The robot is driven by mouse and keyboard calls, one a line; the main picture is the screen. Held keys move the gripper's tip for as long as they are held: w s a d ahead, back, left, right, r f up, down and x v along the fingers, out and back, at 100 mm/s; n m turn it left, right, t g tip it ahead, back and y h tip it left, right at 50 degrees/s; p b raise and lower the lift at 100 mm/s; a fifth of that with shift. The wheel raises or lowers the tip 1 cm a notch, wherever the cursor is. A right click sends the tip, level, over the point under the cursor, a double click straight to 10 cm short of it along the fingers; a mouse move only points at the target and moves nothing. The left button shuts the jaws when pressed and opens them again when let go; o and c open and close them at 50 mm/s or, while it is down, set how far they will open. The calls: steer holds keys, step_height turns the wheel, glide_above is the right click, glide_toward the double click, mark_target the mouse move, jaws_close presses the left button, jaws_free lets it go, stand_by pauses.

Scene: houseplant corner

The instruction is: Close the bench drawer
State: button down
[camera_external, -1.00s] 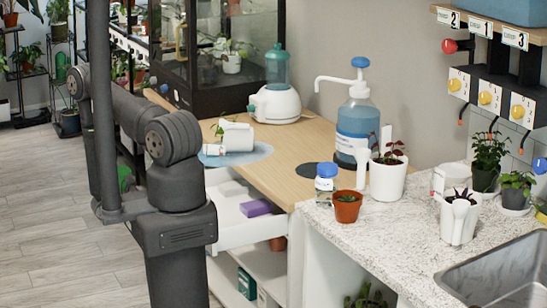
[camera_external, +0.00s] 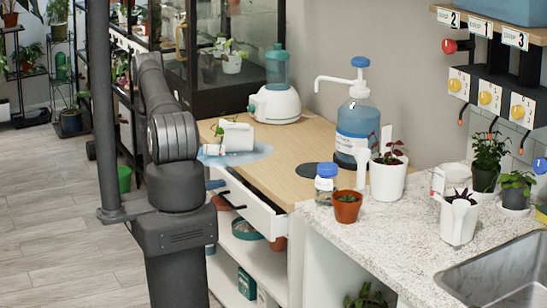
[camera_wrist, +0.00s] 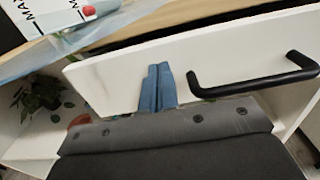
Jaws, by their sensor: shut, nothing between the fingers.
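The bench drawer has a white front (camera_external: 262,212) with a black bar handle (camera_external: 229,199). Its front sits close under the edge of the wooden bench top (camera_external: 290,180), and its inside is hidden. I cannot tell whether a small gap is left. In the wrist view the drawer front (camera_wrist: 215,62) fills the middle, with the handle (camera_wrist: 250,84) to the right of my fingers. My gripper (camera_wrist: 158,72) is shut and empty, its blue fingertips at the drawer front, seemingly touching it. In the external view my arm hides most of the gripper.
A pump bottle (camera_external: 355,125) stands farther back. An open shelf with a teal bowl (camera_external: 246,230) is below the drawer.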

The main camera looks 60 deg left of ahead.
mark_target(228, 181)
steer(key=w, duration=0.4)
steer(key=shift+w, duration=0.2)
steer(key=shift+a+r, duration=0.1)
steer(key=s, duration=1.4)
steer(key=shift+s, duration=0.3)
steer(key=shift+w, duration=0.15)
steer(key=w, duration=1.4)
